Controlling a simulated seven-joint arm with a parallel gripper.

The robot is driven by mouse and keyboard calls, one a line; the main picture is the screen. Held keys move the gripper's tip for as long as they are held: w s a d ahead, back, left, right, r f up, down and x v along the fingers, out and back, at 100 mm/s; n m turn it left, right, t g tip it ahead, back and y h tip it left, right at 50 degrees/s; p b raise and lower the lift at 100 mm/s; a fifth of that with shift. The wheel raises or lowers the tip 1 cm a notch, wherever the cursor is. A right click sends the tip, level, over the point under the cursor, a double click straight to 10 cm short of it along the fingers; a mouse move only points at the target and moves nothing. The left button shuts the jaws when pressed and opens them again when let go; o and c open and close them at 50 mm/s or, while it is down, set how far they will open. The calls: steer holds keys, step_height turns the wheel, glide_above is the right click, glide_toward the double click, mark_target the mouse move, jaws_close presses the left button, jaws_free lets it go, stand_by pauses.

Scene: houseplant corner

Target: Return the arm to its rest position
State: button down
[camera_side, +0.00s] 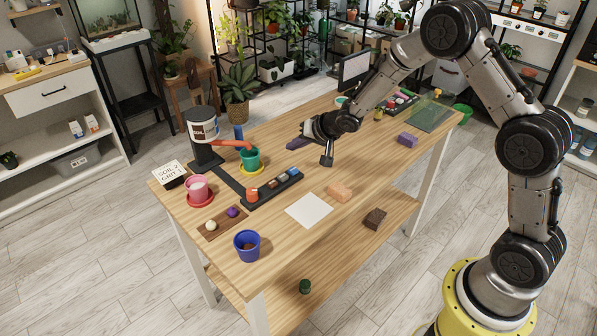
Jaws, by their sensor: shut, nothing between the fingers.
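My arm reaches in from the right, and my gripper (304,130) hangs above the middle of the wooden table (285,240). The gripper is well above the table and apart from the pots.
A dispenser stand (205,140) with a teal pot (249,158) stands at the left rear. A monitor (355,68) is behind.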

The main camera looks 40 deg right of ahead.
step_height(320, 180, up, 18)
steer(key=s+a+t, duration=0.1)
steer(key=s+t, duration=0.1)
steer(key=t, duration=0.1)
steer(key=s+r+h, duration=0.2)
steer(key=s+r, duration=0.7)
steer(key=s, duration=0.1)
steer(key=s+n+g, duration=0.1)
steer(key=s+n, duration=0.1)
steer(key=s, duration=1.1)
steer(key=s+a+f+n+g, duration=0.1)
steer(key=s+f+n+g, duration=0.1)
steer(key=s, duration=0.5)
steer(key=s+a+f+n+g+y, duration=0.1)
steer(key=s+f+n+g, duration=0.2)
steer(key=s+f, duration=0.3)
steer(key=shift+s+f+n+g, duration=0.3)
steer(key=shift+s+f+n, duration=0.1)
steer(key=shift+s, duration=0.6)
steer(key=shift+a+r, duration=0.1)
